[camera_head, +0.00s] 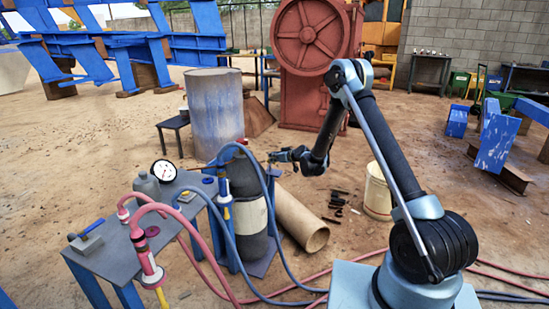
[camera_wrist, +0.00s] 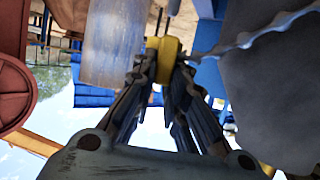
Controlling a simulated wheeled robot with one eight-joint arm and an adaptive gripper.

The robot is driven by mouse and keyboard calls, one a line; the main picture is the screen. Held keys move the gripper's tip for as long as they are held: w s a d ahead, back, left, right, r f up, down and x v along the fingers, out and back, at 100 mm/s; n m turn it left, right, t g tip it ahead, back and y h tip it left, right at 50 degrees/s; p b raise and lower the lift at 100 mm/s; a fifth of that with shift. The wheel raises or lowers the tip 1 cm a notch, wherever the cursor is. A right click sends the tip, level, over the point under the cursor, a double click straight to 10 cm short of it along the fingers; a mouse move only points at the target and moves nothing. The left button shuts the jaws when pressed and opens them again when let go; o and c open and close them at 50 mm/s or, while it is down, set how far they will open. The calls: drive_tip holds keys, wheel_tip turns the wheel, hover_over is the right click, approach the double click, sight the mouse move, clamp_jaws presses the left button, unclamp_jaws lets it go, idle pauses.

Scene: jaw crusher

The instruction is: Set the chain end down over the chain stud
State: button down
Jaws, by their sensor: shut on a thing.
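My gripper (camera_head: 283,156) is just right of the upper part of the dark gas cylinder (camera_head: 254,177) with a white band. In the wrist view my gripper (camera_wrist: 164,72) is shut on a yellow piece, the chain end (camera_wrist: 167,47), at its fingertips. A grey twisted chain (camera_wrist: 250,38) runs from near the fingertips to the upper right, past the large dark cylinder body (camera_wrist: 275,90). The chain is too small to make out in the head view. I cannot make out the chain stud in either view; the cylinder or my fingers may hide it.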

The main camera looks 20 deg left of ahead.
drive_tip(key=shift+f, duration=2.9)
drive_tip(key=c, duration=1.5)
unclamp_jaws()
drive_tip(key=shift+c, duration=0.2)
drive_tip(key=shift+d, duration=0.1)
drive_tip(key=v, duration=1.1)
drive_tip(key=shift+s+d, duration=0.2)
drive_tip(key=shift+d, duration=0.1)
drive_tip(key=shift+r, duration=0.1)
